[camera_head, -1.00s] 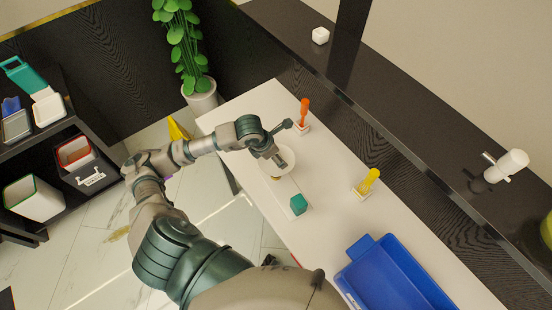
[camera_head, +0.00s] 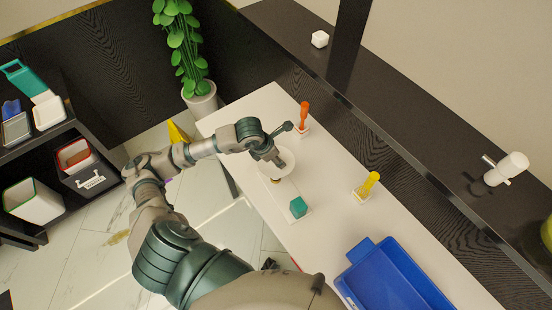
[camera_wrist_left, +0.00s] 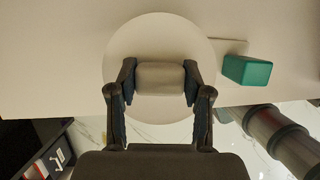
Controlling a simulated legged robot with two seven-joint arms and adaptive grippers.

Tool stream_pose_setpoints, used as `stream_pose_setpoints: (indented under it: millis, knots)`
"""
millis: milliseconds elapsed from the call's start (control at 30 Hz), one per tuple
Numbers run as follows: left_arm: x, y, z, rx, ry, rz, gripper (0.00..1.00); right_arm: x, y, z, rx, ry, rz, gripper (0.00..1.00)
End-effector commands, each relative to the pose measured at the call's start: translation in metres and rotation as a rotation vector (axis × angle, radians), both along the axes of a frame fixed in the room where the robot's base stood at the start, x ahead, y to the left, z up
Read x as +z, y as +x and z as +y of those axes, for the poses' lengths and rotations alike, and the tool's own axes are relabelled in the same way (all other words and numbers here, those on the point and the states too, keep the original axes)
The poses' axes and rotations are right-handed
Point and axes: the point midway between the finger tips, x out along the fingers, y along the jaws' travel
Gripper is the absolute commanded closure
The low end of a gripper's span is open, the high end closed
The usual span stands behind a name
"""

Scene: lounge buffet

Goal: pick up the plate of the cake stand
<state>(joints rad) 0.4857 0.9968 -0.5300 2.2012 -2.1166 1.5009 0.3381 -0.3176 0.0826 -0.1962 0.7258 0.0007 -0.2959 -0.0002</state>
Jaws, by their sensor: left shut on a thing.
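The cake stand's plate (camera_head: 287,157) is a white disc near the far left of the white table. In the left wrist view it is a pale disc (camera_wrist_left: 160,32) with a pale rounded block at its middle. My left gripper (camera_head: 275,163) is shut on that block, with a finger at each side in the wrist view (camera_wrist_left: 160,82). The plate appears slightly raised over a pale flat base (camera_head: 286,198). A small gold-brown part (camera_head: 276,181) shows below the plate. The rest underneath is hidden. My right gripper is not in view.
A green block (camera_head: 298,207) is close to the plate, also in the wrist view (camera_wrist_left: 247,70). An orange-handled item (camera_head: 304,116) and a yellow one (camera_head: 367,186) stand along the back edge. A blue tray (camera_head: 390,280) lies nearer. Table between them is clear.

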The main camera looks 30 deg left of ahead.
Motion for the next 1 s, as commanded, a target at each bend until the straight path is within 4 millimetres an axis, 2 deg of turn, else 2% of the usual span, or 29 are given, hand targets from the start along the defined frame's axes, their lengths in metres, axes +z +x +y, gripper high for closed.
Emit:
stream_pose_setpoints:
  millis: [233, 567, 600, 900, 1000]
  knots:
    - [0.030, -0.003, -0.002, -0.003, 0.001, -0.005, 0.97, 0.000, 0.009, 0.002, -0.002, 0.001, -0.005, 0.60]
    - [0.036, -0.073, -0.045, -0.007, 0.000, -0.006, 0.97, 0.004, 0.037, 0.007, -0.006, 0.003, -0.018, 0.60]
    - [0.043, -0.073, -0.045, 0.001, 0.001, 0.001, 0.97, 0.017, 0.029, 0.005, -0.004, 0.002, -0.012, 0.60]
    - [0.049, -0.095, -0.057, -0.001, -0.001, 0.004, 0.97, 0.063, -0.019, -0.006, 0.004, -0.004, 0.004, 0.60]
    - [0.049, -0.107, -0.065, -0.002, -0.001, 0.004, 0.97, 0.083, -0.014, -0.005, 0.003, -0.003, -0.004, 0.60]
